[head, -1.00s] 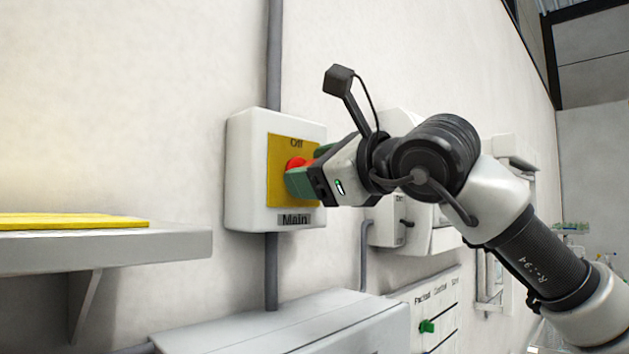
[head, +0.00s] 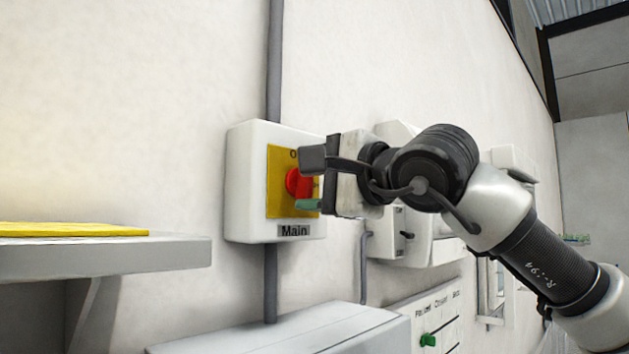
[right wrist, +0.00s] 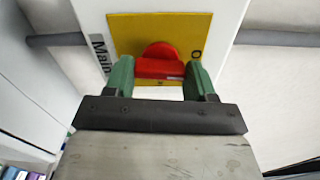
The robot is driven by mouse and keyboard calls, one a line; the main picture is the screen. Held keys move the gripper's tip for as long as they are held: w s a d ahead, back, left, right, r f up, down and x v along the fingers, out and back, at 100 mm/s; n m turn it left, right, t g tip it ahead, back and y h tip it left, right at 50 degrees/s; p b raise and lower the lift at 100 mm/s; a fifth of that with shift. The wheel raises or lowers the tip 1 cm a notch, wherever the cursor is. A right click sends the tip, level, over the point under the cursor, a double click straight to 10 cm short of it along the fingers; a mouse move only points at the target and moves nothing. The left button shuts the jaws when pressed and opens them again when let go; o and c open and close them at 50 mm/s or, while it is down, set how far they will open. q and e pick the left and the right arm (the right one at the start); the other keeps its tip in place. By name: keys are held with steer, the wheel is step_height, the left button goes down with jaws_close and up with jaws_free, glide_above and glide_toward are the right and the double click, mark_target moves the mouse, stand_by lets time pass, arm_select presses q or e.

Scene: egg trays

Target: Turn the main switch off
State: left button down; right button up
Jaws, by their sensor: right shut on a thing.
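The main switch is a white box (head: 247,185) on the wall, with a yellow plate (head: 280,195), a "Main" label (head: 294,231) below and a partly hidden "Off" mark above. Its red knob (head: 297,182) stands out from the plate. My right gripper (right wrist: 158,76) is shut on the red knob (right wrist: 160,64), with one green finger on each side of it in the right wrist view. There the box appears turned sideways, with "Main" at the left. In the head view the gripper body hides part of the knob and plate. My left gripper is not in view.
A grey shelf (head: 110,258) with a yellow item (head: 70,229) juts out at the left. A grey box (head: 290,328) is below the switch. Conduits run above and below the switch.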

steer(key=shift+n, duration=0.5)
steer(key=shift+f, duration=0.1)
steer(key=o, duration=0.9)
steer(key=shift+s, duration=0.1)
steer(key=shift+s+d, duration=0.1)
steer(key=shift+d, duration=0.05)
steer(key=b+v, duration=0.4)
steer(key=v, duration=0.6)
steer(key=shift+s+d+b, duration=0.1)
steer(key=shift+s+b, duration=0.1)
steer(key=shift+b, duration=0.15)
